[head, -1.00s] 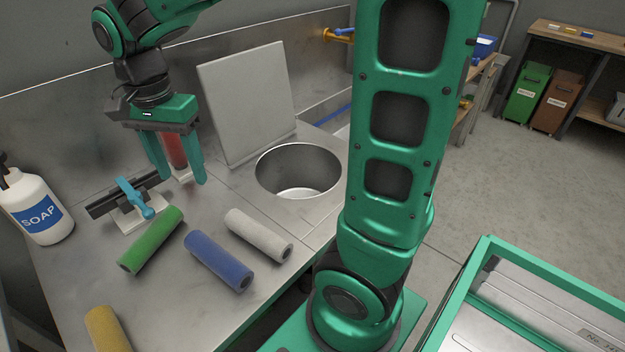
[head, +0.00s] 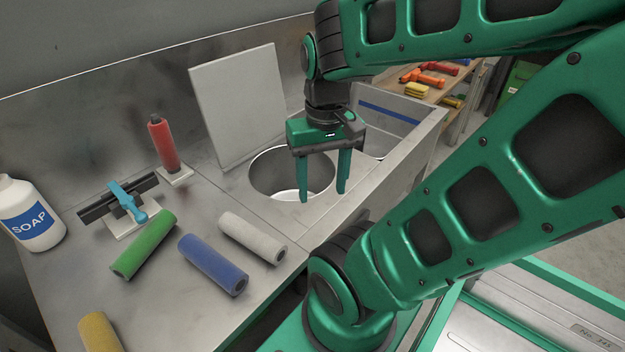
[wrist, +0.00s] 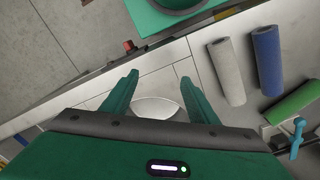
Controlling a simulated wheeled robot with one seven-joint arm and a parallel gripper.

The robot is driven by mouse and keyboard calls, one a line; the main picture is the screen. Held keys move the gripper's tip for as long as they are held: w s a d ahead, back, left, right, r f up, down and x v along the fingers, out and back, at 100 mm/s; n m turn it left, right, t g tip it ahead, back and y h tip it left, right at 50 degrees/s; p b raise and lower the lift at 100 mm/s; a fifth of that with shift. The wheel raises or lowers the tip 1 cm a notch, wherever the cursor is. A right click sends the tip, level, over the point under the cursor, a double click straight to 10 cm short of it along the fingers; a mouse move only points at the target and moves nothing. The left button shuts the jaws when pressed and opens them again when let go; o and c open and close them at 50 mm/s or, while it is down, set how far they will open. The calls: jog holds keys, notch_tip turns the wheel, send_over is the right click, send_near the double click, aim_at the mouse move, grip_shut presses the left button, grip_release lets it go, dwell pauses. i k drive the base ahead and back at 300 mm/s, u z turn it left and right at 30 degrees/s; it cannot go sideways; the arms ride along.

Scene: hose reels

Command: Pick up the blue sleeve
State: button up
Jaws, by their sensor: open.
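The blue sleeve (head: 212,264) lies on its side on the steel counter, between the green sleeve (head: 144,244) and the grey-white sleeve (head: 252,237). It also shows in the wrist view (wrist: 267,60), to the right of the grey-white one. My gripper (head: 324,196) is open and empty, pointing down over the round basin, to the right of and beyond the blue sleeve. In the wrist view my fingers (wrist: 158,82) stand apart with nothing between them. The blue sleeve is clear of my gripper and looks fully visible.
The round basin (head: 268,178) is sunk in the counter, with a grey panel (head: 238,105) upright behind it. A blue-handled tool (head: 126,202), a soap bottle (head: 30,215) and a yellow sleeve (head: 99,332) are to the left.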

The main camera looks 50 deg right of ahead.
aim_at(232, 279)
jog(key=z, duration=0.35)
jog(key=k, duration=1.1)
jog(key=z, duration=0.55)
jog(key=k, duration=0.5)
jog(key=z, duration=0.2)
jog(key=i, duration=0.5)
jog(key=u, duration=0.05)
